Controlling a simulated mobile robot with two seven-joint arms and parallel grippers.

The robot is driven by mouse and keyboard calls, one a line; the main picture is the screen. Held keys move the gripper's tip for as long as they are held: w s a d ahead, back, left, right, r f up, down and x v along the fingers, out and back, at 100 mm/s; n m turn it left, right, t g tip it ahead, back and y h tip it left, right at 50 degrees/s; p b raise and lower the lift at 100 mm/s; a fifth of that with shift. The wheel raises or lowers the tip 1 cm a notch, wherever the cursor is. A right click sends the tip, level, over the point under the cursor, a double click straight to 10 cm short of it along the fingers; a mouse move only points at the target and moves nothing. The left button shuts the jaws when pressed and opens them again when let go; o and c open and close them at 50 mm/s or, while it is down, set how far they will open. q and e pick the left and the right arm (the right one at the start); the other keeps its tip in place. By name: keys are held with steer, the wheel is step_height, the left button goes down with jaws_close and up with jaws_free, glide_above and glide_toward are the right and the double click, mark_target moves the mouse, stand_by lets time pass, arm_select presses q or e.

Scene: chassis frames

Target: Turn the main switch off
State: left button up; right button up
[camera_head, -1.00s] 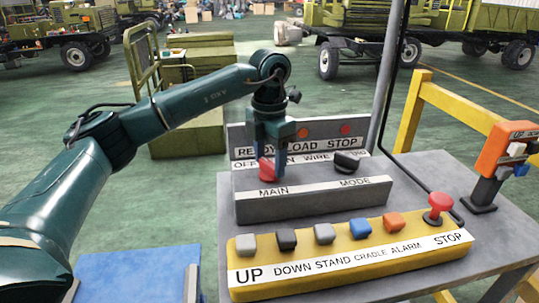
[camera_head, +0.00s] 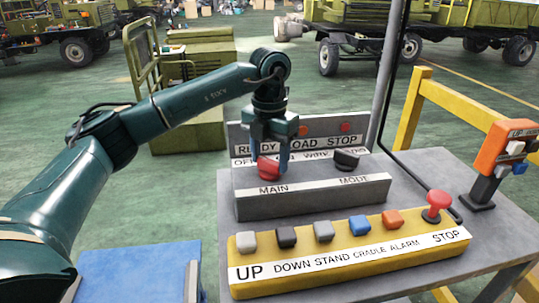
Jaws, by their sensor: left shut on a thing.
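The main switch is a red rotary knob (camera_head: 268,168) above the "MAIN" label on the grey control box (camera_head: 310,200). My left gripper (camera_head: 271,158) comes down from above and is shut on the red knob. Its fingers cover part of the knob and part of the "OFF" and "READY" lettering behind. The knob's exact pointing direction is hard to tell. A black mode knob (camera_head: 346,159) sits to the right above "MODE". My right gripper is not in view.
A yellow button panel (camera_head: 350,262) with several coloured buttons and a red stop button (camera_head: 437,202) stands in front on the grey table (camera_head: 450,180). An orange handheld control (camera_head: 500,155) stands at the right. A dark cable and grey post rise behind.

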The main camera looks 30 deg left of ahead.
mark_target(270, 161)
arm_select(q)
steer(key=o, duration=1)
steer(key=shift+r, duration=0.15)
step_height(270, 161, up, 13)
steer(key=shift+f+p, duration=0.1)
steer(key=shift+p, duration=0.3)
